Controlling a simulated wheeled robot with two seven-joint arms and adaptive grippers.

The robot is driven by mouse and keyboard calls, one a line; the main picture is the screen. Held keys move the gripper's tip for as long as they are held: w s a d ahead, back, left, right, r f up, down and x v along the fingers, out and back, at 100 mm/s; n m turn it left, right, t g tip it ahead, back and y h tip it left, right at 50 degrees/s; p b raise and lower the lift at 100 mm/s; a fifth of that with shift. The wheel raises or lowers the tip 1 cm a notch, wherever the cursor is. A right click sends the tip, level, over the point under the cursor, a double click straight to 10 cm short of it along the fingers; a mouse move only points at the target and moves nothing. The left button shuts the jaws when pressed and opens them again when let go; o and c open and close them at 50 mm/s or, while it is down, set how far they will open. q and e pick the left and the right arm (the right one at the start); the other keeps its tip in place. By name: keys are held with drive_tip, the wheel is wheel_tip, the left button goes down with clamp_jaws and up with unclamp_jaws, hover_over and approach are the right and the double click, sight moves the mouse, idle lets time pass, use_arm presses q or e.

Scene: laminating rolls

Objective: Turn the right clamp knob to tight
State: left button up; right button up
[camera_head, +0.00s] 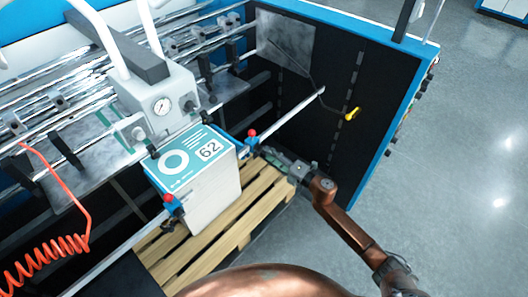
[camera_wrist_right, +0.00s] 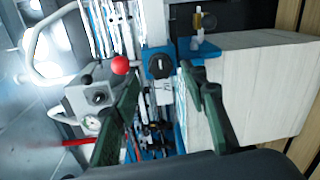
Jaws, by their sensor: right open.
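The right clamp (camera_head: 252,142) sits on the metal rail at the right corner of the labelled stack, with a red ball on top. In the right wrist view, a black knob (camera_wrist_right: 159,66) with a small pale mark faces me on a blue clamp block, and the red ball (camera_wrist_right: 120,65) is beside it. My right gripper (camera_head: 268,153) is at this clamp; in its wrist view the two dark green fingers (camera_wrist_right: 158,88) are spread, with the knob between their tips in the picture. I cannot tell whether they touch it. My left gripper is not in view.
The white stack (camera_head: 212,200) with a teal label reading 62 stands on a wooden pallet (camera_head: 262,205). The left clamp (camera_head: 172,206) is at its near corner. A grey gauge unit (camera_head: 158,98) and chrome rollers are behind. A dark panel with a yellow handle (camera_head: 351,114) is at right.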

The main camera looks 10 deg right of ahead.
drive_tip(key=v, duration=0.7)
drive_tip(key=shift+s, duration=0.2)
drive_tip(key=shift+d+r, duration=0.1)
